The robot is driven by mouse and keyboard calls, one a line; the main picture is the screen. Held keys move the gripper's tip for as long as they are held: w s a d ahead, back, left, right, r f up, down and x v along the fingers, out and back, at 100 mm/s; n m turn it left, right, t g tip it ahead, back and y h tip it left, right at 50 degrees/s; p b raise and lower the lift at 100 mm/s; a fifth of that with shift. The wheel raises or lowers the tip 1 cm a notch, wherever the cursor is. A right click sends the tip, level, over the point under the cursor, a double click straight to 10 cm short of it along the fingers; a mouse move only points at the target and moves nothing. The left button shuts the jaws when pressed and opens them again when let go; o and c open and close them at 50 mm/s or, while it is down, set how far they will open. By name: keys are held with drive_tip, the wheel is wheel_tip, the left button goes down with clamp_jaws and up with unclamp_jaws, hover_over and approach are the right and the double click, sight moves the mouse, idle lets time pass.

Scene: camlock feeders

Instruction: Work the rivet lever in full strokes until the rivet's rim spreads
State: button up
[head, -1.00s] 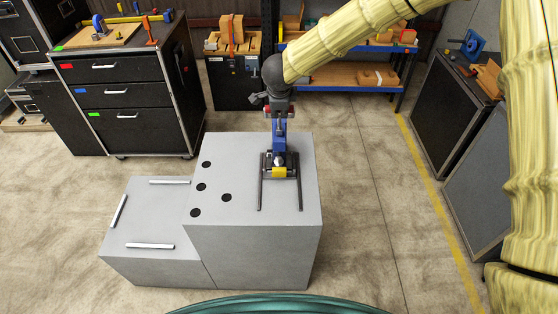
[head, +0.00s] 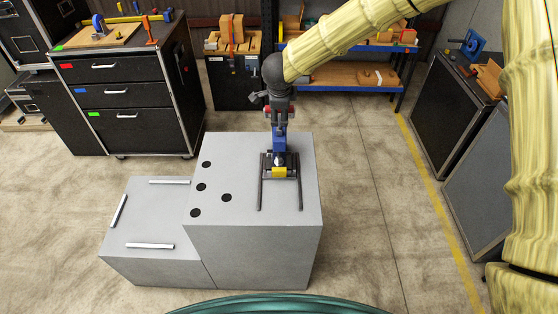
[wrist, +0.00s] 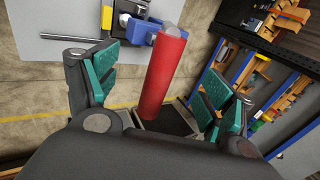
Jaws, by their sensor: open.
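The rivet lever has a red handle (wrist: 165,75), joined to a blue arm that also shows in the head view (head: 279,141). It belongs to a small dark press with a yellow block (head: 279,172) on the grey box top. My gripper (head: 280,115) is above the back of the press, at the lever's upper end. In the wrist view my gripper (wrist: 160,88) is open, its green pads on either side of the red handle, with gaps visible. The rivet and its rim cannot be made out.
The grey box (head: 245,150) has several black dots and two dark rods beside the press. A lower grey box (head: 145,215) with white bars adjoins at left. A black drawer cabinet (head: 125,95) stands at back left, blue shelving (head: 340,88) behind, dark panels (head: 455,120) at right.

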drive_tip(key=v, duration=0.7)
drive_tip(key=shift+s+r, duration=0.2)
drive_tip(key=shift+r, duration=0.1)
